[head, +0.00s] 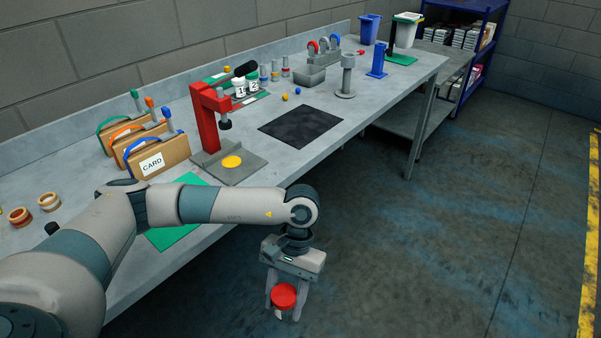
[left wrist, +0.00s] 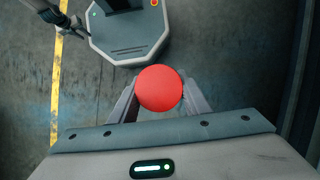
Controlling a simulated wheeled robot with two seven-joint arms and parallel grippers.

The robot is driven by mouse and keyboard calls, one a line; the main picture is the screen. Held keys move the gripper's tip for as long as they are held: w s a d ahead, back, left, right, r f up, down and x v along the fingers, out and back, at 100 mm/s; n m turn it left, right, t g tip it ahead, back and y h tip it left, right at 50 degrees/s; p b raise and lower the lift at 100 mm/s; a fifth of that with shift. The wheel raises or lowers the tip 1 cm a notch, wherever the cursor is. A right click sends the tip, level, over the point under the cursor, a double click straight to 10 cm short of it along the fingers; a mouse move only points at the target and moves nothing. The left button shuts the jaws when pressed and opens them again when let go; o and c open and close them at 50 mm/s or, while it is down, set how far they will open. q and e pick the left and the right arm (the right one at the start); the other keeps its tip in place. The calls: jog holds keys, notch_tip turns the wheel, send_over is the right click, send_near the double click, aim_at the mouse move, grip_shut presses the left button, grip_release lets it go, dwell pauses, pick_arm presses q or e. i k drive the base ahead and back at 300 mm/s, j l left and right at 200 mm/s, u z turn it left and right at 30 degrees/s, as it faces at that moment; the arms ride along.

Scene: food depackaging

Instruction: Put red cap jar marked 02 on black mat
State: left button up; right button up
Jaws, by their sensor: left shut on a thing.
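My left gripper (head: 286,300) is shut on a jar with a round red cap (head: 284,296). The jar hangs over the floor, in front of the table's edge. The red cap also shows between the fingers in the left wrist view (left wrist: 159,89). The jar's body is mostly hidden below the cap, and no marking on it can be read. The black mat (head: 301,126) lies flat and bare on the table, up and beyond the gripper in the head view.
A red press-like stand (head: 205,112) with a yellow disc on its base stands left of the mat. Small blue and yellow balls lie behind the mat, and a grey post (head: 346,78) stands right of it. Card boxes (head: 154,155) and a green mat (head: 173,236) are at left.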

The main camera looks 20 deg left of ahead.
aim_at(302, 124)
jog(key=i+u, duration=0.15)
jog(key=u, duration=1.1)
jog(key=i+l+u, duration=0.15)
jog(key=l+u, duration=0.55)
jog(key=l, duration=0.2)
jog(key=i+l+u, duration=0.1)
jog(key=l+u, duration=0.15)
jog(key=l, duration=0.55)
jog(key=l+u, duration=0.3)
jog(key=l, duration=2.85)
